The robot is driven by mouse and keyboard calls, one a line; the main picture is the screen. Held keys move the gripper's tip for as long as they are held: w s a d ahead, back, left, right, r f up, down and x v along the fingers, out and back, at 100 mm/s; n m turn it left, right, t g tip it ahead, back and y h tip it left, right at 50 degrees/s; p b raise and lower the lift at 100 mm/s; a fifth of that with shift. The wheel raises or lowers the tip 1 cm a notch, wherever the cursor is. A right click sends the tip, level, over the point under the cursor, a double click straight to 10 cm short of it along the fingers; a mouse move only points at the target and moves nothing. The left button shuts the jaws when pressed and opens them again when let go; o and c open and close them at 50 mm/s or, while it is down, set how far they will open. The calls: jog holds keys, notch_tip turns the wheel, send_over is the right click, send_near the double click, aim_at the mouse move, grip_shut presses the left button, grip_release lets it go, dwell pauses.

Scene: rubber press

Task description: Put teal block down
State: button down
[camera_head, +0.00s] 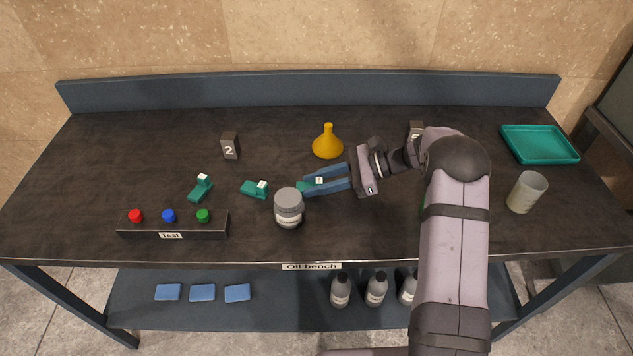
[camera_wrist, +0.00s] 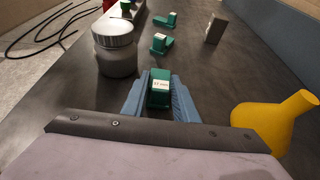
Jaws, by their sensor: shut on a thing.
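My gripper (camera_head: 308,184) is shut on a teal block (camera_head: 306,188) with a white label on top. In the wrist view the teal block (camera_wrist: 159,94) sits between the two blue fingers. It is low over or on the dark bench top; I cannot tell whether it touches. Two similar teal pieces with white labels lie to the left, one nearer (camera_head: 254,189) and one farther (camera_head: 200,188).
A grey lidded jar (camera_head: 289,207) stands close beside my gripper's tips. A yellow funnel (camera_head: 327,143) stands behind. A button box (camera_head: 174,224) is at the front left. A teal tray (camera_head: 540,144) and a beaker (camera_head: 526,193) are at right.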

jog(key=shift+f+b, duration=0.2)
jog(key=shift+b, duration=0.1)
jog(key=c, duration=1.4)
grip_release()
jog(key=shift+d+r+p, duration=0.1)
jog(key=shift+r+p, duration=0.2)
jog(key=shift+p, duration=0.05)
jog(key=b+v, duration=0.4)
jog(key=v, duration=0.6)
jog(key=shift+d+f, duration=0.1)
jog(key=shift+d, duration=0.2)
jog(key=shift+d+r, duration=0.35)
jog(key=shift+d, duration=0.25)
